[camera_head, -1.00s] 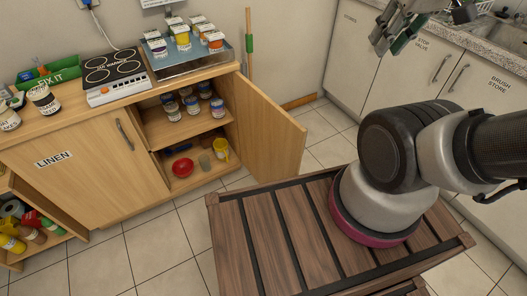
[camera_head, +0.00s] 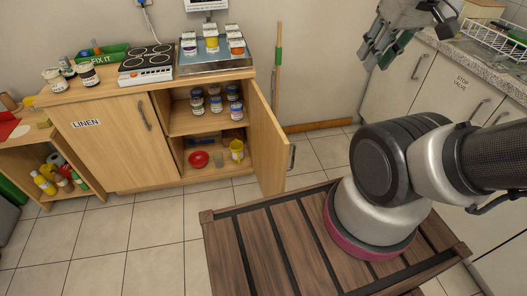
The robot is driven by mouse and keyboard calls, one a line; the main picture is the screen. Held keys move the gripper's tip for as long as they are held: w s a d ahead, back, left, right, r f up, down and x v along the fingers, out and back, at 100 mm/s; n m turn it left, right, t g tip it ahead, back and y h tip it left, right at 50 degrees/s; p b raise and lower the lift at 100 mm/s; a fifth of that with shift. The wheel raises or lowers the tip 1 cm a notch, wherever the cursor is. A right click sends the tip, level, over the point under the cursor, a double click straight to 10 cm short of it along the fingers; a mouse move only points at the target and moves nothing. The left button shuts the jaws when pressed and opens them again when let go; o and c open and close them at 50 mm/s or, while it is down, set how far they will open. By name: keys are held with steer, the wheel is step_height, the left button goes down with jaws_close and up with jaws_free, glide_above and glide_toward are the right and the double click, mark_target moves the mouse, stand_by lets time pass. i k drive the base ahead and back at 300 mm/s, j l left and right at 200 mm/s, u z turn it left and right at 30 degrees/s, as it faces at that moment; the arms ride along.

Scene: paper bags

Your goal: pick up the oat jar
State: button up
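Two white jars with dark bands stand on the left of the wooden cabinet top, the left one (camera_head: 55,79) and the right one (camera_head: 87,75). Their labels are too small to read now; the left one's partly seen lettering a second ago fits an oat label. Several more lidded jars (camera_head: 214,101) stand on the open cabinet's upper shelf, also unreadable. My gripper (camera_head: 376,58) hangs at the top right, far from the jars, fingers downward. Its fingers look apart with nothing between them.
A green FIX IT box (camera_head: 103,56), a hotplate (camera_head: 147,64) and a tray (camera_head: 215,63) with labelled cartons share the cabinet top. The cabinet door (camera_head: 268,145) stands open. A red bowl (camera_head: 198,159) and yellow mug (camera_head: 237,150) are inside. Tiled floor (camera_head: 155,240) before it is clear.

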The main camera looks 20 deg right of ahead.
mark_target(56, 81)
steer(key=i+l+u, duration=0.25)
steer(key=l, duration=0.2)
steer(key=l+u, duration=0.2)
steer(key=l, duration=0.2)
steer(key=i+l+u, duration=0.25)
steer(key=l, duration=0.25)
steer(key=l+u, duration=0.25)
steer(key=l, duration=0.2)
steer(key=l+u, duration=0.4)
steer(key=l, duration=0.55)
steer(key=i, duration=0.05)
